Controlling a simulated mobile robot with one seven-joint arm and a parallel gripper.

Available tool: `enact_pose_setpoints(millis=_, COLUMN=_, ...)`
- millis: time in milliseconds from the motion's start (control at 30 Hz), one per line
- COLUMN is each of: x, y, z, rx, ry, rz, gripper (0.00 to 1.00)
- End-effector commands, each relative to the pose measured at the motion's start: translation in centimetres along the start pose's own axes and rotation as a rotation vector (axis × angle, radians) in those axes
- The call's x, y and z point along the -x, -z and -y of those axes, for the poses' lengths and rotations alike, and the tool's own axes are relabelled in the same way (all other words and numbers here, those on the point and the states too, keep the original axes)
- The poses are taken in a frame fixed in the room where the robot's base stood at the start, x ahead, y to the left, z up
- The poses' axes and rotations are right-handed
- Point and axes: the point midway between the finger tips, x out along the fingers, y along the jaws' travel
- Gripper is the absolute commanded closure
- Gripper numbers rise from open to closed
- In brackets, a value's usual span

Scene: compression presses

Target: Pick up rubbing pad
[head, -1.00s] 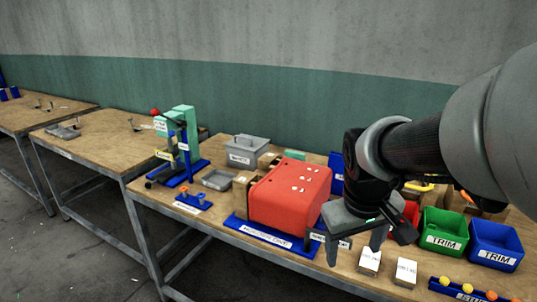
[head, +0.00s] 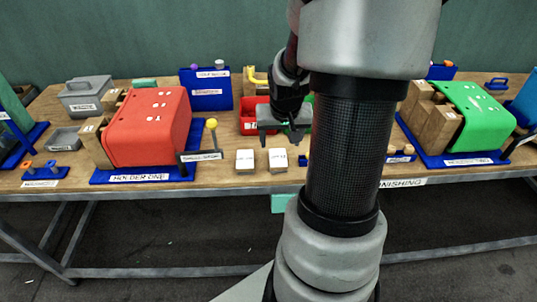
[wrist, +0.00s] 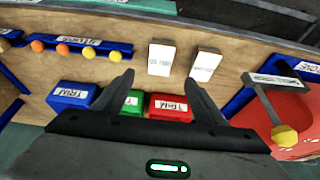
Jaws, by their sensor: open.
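No label reading "rubbing pad" is legible, so I cannot tell for sure which thing it is. Two small white-topped blocks with print too small to read lie side by side near the table's front edge, the left block (head: 245,160) and the right block (head: 278,159). In the wrist view they show as one block (wrist: 161,58) and another block (wrist: 205,65), beyond my fingertips. My gripper (head: 279,140) is open and empty above the table, just behind the blocks in the head view. Its spread fingers also show in the wrist view (wrist: 160,82).
A red press (head: 150,125) on a blue base stands left, with a yellow-knobbed lever (head: 211,124) beside the blocks. A red bin (head: 252,117) stands behind my gripper. A green press (head: 475,115) stands right. My arm hides part of the table.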

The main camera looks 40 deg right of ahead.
Motion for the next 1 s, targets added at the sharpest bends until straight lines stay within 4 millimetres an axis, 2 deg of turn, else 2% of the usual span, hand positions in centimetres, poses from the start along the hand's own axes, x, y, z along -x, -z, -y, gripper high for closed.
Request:
enact_pose_setpoints(millis=33, x=-1.6, y=-0.2, z=0.1, rx=0.002, ry=0.003, rz=0.004, gripper=0.35)
enact_pose_setpoints(millis=200, x=-4.4, y=-0.1, z=0.1, rx=0.002, ry=0.001, rz=0.002, gripper=0.35)
enact_pose_setpoints(millis=467, x=-6.2, y=0.0, z=0.1, rx=0.002, ry=0.0, rz=0.001, gripper=0.35)
enact_pose_setpoints(millis=700, x=-9.8, y=0.2, z=0.1, rx=0.003, ry=0.0, rz=0.002, gripper=0.35)
enact_pose_setpoints(millis=800, x=-10.6, y=0.2, z=0.1, rx=0.002, ry=0.001, rz=0.001, gripper=0.35)
enact_pose_setpoints(millis=1000, x=-10.7, y=0.3, z=0.0, rx=0.001, ry=0.0, rz=-0.001, gripper=0.35)
